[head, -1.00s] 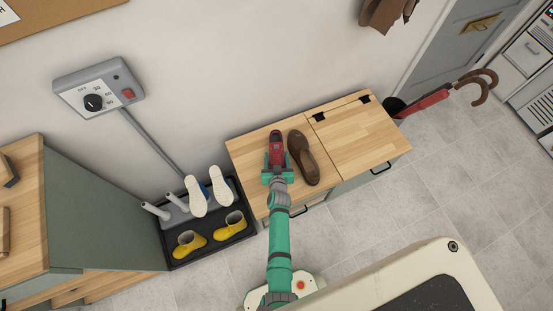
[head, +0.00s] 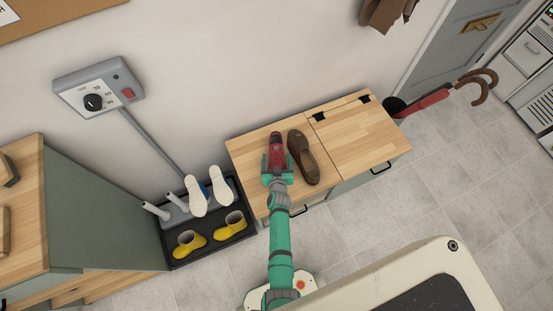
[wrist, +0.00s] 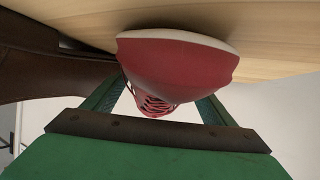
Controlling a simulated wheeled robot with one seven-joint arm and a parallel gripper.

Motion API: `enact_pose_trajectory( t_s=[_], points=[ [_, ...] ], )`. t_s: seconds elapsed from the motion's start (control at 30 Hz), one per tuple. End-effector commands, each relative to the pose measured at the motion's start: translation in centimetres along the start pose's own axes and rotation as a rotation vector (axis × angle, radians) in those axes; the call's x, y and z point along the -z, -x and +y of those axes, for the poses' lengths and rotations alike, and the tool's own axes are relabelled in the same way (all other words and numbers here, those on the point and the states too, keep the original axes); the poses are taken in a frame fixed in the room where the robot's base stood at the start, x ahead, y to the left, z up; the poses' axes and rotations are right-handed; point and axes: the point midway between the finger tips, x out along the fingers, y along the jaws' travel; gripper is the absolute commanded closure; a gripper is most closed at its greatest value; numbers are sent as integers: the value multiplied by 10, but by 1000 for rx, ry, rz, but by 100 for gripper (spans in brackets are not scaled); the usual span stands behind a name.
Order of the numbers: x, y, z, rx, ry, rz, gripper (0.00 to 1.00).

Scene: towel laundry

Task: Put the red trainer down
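The red trainer (head: 276,146) is on the left part of the wooden cabinet top (head: 250,150), left of a brown shoe (head: 303,158). In the wrist view the trainer (wrist: 175,62) shows its red end and pale sole edge against the wood, and it appears to rest there. My gripper (head: 277,163) is around the trainer's near part, one finger on each side. In the wrist view my gripper's fingers (wrist: 160,103) are spread, with a gap visible beside the laced part. The trainer's far end is hidden there.
The brown shoe stands close to the right finger. The cabinet's right lid (head: 355,135) is clear. Left of the cabinet a black tray (head: 180,257) holds yellow boots (head: 189,243) and white-soled shoes on pegs. The wall is right behind the cabinet.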

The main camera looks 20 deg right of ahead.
Motion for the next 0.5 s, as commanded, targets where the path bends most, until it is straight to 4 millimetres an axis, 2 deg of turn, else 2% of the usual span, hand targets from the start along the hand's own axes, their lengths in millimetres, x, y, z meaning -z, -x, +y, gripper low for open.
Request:
enact_pose_trajectory(
  t_s=[0.17, 0.33, 0.5],
  points=[
    [1, 0, 1, -1, 0, 1, 22],
    [0, 22, 0, -1, 0, 0, 22],
    [0, 52, 0, 0, 1, -1, 22]
  ],
)
